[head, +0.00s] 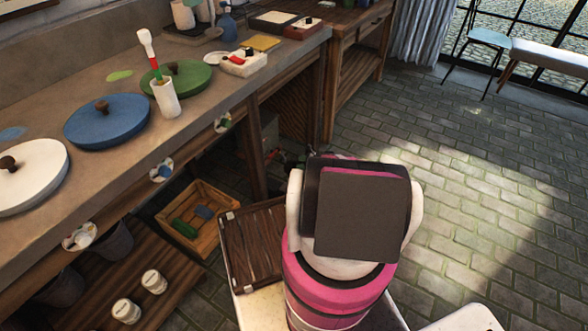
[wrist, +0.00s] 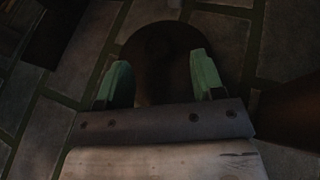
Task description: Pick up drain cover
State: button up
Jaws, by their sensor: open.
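A dark brown round disc (wrist: 158,32), which looks like the drain cover, shows in the wrist view against the grey paving. The view is dim, and its surface detail is hard to make out. My gripper (wrist: 160,62) has two green fingers set wide apart. The near part of the disc shows between the fingers. I cannot tell whether the fingers touch it or how far above it they are. In the head view my pink and white arm hides the gripper, and I see no drain cover there.
A long workbench (head: 75,183) runs along the left, with lidded pots on top. Under it are a wooden crate (head: 161,221) and a low shelf (head: 172,284) with jars. Paved floor (head: 485,190) is clear on the right.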

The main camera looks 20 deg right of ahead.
jog(key=shift+x, duration=1.55)
grip_shut()
jog(key=shift+s, duration=0.1)
